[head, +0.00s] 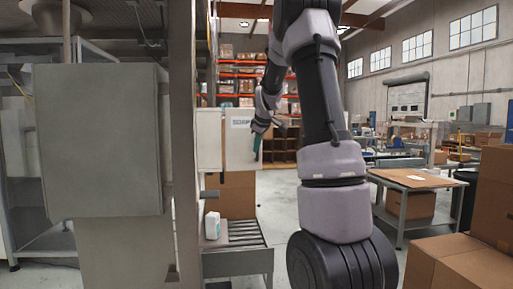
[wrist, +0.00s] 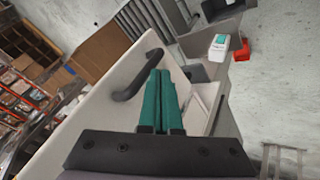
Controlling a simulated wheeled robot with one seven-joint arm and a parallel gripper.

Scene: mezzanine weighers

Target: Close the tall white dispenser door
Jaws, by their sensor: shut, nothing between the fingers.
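The white dispenser door (head: 241,150) shows in the head view beyond a grey post, with a label at its top. In the wrist view the door (wrist: 90,110) is a pale slanted panel with a dark curved handle (wrist: 137,76). It appears to stand open, but how far I cannot tell. My gripper (head: 257,150) has green fingers, shut and empty, in front of the door's right part. In the wrist view my gripper (wrist: 160,75) is just right of the handle, near the door's edge. Whether the fingers touch the door I cannot tell.
A white bottle (head: 212,225) stands by a roller conveyor (head: 235,262) below the door. It also shows in the wrist view (wrist: 219,46), near a red object (wrist: 242,50). A grey machine housing (head: 98,140) fills the left. A table (head: 415,181) and cardboard boxes (head: 465,265) stand right.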

